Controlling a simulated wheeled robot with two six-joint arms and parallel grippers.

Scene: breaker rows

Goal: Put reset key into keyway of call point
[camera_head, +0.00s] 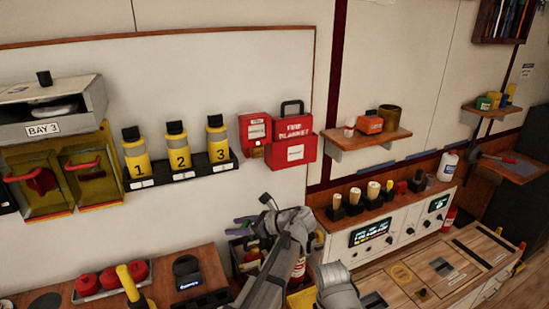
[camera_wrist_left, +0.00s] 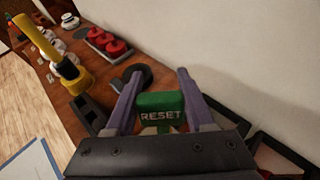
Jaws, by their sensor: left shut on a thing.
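The green reset key (camera_wrist_left: 160,113), marked RESET, sits between the two purple-grey fingers of my left gripper (camera_wrist_left: 158,84) in the left wrist view. The gripper is shut on it. In the head view my left gripper (camera_head: 245,222) is in front of the white wall, below the red boxes. The key is small and hard to make out there. The red call point (camera_head: 255,130) is on the wall above the gripper, with a white label and a brownish lower part. The gripper and key are clear of it. Its keyway is too small to tell. My right gripper is not in view.
The red fire blanket box (camera_head: 294,152) hangs right beside the call point. A black rack of yellow bottles (camera_head: 178,158) is to its left. A bench with red round items (camera_head: 110,277) stands below. The wall under the call point looks clear.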

